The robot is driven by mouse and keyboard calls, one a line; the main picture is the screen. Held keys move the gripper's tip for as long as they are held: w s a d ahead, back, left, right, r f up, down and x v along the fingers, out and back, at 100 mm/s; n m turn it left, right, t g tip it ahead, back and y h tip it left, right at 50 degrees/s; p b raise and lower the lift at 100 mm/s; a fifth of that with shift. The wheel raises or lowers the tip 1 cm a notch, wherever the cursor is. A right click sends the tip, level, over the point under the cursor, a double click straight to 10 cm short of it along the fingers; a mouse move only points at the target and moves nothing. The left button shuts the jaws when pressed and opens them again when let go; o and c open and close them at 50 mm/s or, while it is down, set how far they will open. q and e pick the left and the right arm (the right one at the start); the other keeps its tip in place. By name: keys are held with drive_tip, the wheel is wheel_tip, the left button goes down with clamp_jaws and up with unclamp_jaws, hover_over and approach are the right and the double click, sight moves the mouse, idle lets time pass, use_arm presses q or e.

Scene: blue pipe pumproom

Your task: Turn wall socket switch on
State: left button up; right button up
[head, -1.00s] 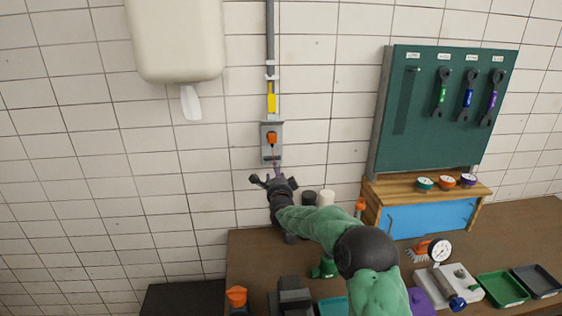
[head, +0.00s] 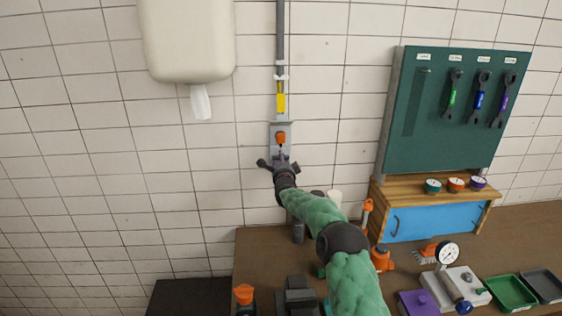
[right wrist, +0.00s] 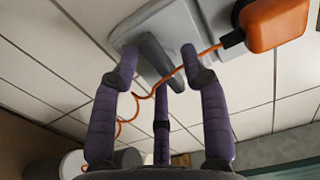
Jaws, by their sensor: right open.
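The wall socket (head: 274,131) is a grey plate on the white tiled wall, below the yellow-banded conduit. An orange plug (head: 281,138) sits in it. In the right wrist view the plug (right wrist: 275,24) shows at upper right with a thin orange cord. A dark grey bar-shaped switch (right wrist: 158,60) stands out from the socket plate (right wrist: 165,22). My right gripper (head: 280,160) is at the lower part of the socket. In the right wrist view its purple fingers (right wrist: 158,65) are open, with the switch between them. Contact cannot be told. My left gripper is not in view.
A cream dispenser (head: 187,40) hangs to the left of the socket. A green tool board (head: 440,140) stands at right above a wooden cabinet (head: 440,214). The brown bench (head: 262,262) below holds a gauge (head: 447,252), trays (head: 510,292) and other items.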

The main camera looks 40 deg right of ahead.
drive_tip(key=shift+w+d, duration=0.1)
drive_tip(key=shift+w, duration=0.05)
clamp_jaws()
drive_tip(key=shift+n, duration=0.4)
drive_tip(key=shift+d+n, duration=0.15)
drive_tip(key=shift+n, duration=5.45)
